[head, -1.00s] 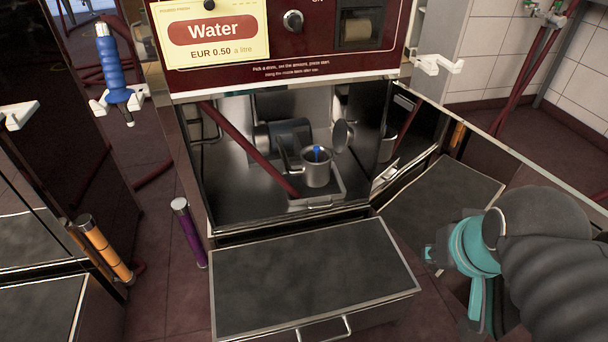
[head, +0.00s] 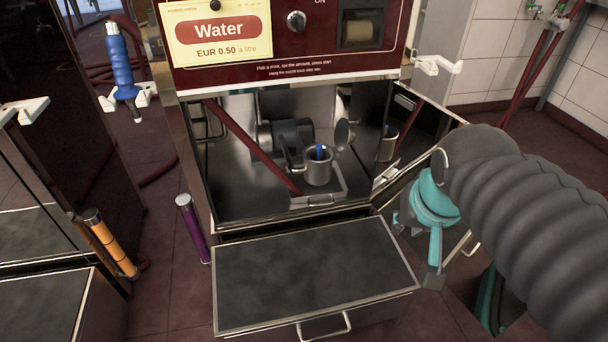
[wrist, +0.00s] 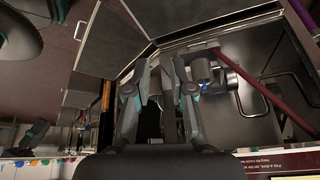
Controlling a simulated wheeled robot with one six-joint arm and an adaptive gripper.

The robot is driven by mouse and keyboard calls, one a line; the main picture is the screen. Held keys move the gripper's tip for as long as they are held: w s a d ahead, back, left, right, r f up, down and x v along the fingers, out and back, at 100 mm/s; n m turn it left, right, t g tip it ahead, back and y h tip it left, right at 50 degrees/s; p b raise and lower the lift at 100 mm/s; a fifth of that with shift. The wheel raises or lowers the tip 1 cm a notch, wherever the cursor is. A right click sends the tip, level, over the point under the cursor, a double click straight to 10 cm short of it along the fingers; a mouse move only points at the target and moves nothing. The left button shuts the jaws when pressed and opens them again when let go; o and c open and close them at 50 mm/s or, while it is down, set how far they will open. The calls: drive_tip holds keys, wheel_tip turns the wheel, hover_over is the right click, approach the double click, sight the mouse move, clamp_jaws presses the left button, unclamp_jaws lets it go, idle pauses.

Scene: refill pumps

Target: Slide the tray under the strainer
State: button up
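The strainer seems to be the metal cup-shaped vessel (head: 318,171) with a blue part in its top, inside the open machine bay. A shallow metal tray (head: 322,200) with a front handle lies at its foot; whether the vessel touches the tray I cannot tell. My gripper (head: 414,250) is in front of the bay at the right, beside the pulled-out drawer, apart from tray and strainer. In the wrist view my gripper (wrist: 160,85) shows its two fingers apart with nothing held. The vessel (wrist: 202,72) shows beyond the right finger, upside down.
A pulled-out drawer (head: 315,270) with a dark flat top sticks out below the bay. A dark red bar (head: 250,148) slants across the bay. An open door (head: 425,150) stands at the bay's right. Purple (head: 193,228) and orange (head: 110,243) cylinders stand at the left.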

drive_tip(key=w+a+f+m+g+h, duration=0.1)
drive_tip(key=w+a+f+m+g, duration=0.2)
drive_tip(key=w, duration=0.7)
drive_tip(key=w+a+f+m+h, duration=0.15)
drive_tip(key=w+a, duration=0.25)
drive_tip(key=w, duration=0.6)
drive_tip(key=w+a+f+m+h, duration=0.1)
drive_tip(key=w+a+f+m, duration=0.4)
drive_tip(key=w+f, duration=0.2)
drive_tip(key=w+a+f+m+g+p, duration=0.1)
drive_tip(key=w+a+f+m, duration=0.4)
drive_tip(key=w+a+f, duration=0.1)
drive_tip(key=shift+w+a+f+h, duration=0.15)
drive_tip(key=shift+w+f+h, duration=0.3)
drive_tip(key=shift+f, duration=0.9)
drive_tip(key=shift+w, duration=0.1)
drive_tip(key=p+x, duration=0.1)
drive_tip(key=x, duration=1.3)
drive_tip(key=shift+a, duration=0.15)
